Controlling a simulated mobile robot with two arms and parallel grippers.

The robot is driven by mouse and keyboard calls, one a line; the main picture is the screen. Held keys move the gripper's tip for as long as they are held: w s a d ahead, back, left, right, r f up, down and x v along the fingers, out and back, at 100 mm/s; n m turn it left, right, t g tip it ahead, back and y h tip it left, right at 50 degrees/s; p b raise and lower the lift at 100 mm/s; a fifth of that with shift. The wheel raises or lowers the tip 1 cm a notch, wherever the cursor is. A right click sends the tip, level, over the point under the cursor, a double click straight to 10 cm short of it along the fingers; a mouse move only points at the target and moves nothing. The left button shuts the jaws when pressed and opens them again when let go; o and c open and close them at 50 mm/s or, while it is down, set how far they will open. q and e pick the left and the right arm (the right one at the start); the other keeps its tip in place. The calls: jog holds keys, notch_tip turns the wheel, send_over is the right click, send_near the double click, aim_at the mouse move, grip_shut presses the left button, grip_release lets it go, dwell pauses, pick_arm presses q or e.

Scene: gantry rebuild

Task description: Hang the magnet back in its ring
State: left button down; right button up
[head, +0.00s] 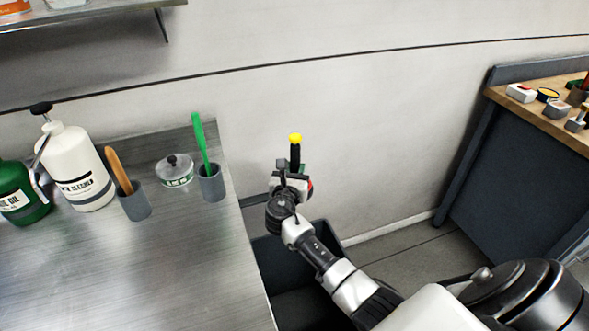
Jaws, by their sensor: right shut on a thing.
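My right gripper (291,178) is shut on a dark upright stick with a yellow top (295,141), which I take to be the magnet. It is held in front of the wall, to the right of the metal bench's edge. A little green and red shows beside the fingers, and I cannot tell what it belongs to. The lower part of the held thing is hidden by the gripper. I cannot make out the ring. My left gripper is not in view.
On the metal bench (190,265) stand a white bottle (74,165), a green bottle (20,193), a lidded jar (175,172) and two grey cups (134,202) with handles in them. A dark bin (268,255) is below my arm. A wood-topped bench (508,97) holds small items.

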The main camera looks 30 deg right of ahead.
jog(key=shift+f, duration=0.45)
dwell(0.6)
jog(key=o, duration=1.1)
jog(key=shift+f, duration=0.1)
jog(key=v, duration=0.7)
jog(key=shift+s+a, duration=0.2)
jog(key=shift+a, duration=0.05)
